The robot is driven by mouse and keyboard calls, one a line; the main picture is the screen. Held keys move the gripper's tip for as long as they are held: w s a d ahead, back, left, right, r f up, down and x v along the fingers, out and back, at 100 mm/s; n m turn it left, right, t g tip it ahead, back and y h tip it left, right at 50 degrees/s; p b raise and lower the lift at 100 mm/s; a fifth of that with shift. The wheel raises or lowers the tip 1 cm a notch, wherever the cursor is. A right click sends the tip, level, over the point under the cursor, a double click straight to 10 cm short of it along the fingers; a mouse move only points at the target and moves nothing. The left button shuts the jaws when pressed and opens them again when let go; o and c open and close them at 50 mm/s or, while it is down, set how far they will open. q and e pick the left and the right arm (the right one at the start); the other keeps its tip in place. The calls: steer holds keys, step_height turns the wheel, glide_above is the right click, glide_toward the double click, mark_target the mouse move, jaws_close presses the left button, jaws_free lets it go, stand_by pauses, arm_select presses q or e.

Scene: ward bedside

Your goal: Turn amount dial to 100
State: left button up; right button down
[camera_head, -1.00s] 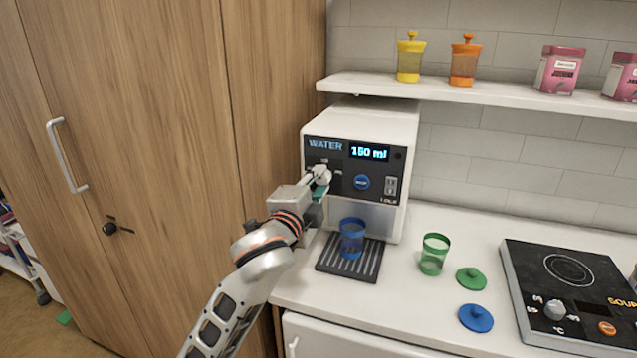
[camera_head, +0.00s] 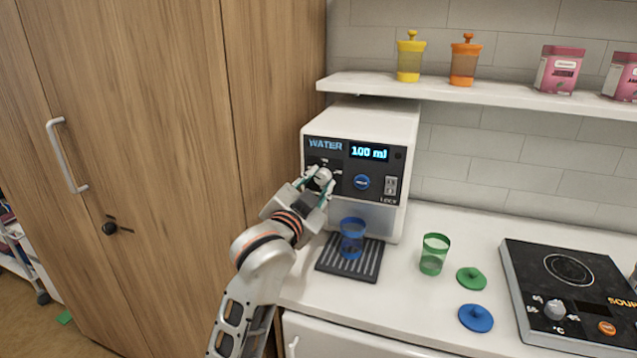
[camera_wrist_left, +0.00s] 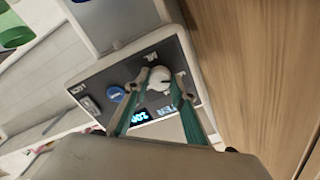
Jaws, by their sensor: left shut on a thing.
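The white water machine (camera_head: 375,125) stands on the counter, and its display (camera_head: 369,152) reads "100 ml". The amount dial (camera_head: 322,175) is a pale round knob on the left of the dark front panel. My left gripper (camera_head: 317,184) is shut on the dial, one finger on each side. The dial (camera_wrist_left: 159,78) also shows between the fingertips in the left wrist view. A round blue button (camera_head: 361,182) is right of the dial. A blue cup (camera_head: 352,245) stands on the drip tray (camera_head: 336,266) below. My right gripper is out of view.
A green cup (camera_head: 434,254), a green lid (camera_head: 471,279) and a blue lid (camera_head: 476,318) are on the counter to the right. A black hotplate (camera_head: 520,262) is further right. A wooden cabinet (camera_head: 180,120) stands close on the left. A shelf (camera_head: 450,94) with several jars is above.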

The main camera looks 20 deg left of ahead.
arm_select(q)
steer(key=shift+n, duration=0.3)
steer(key=o, duration=1.1)
steer(key=shift+s, duration=0.1)
steer(key=s, duration=1.2)
steer(key=shift+a, duration=0.2)
steer(key=shift+w, duration=0.1)
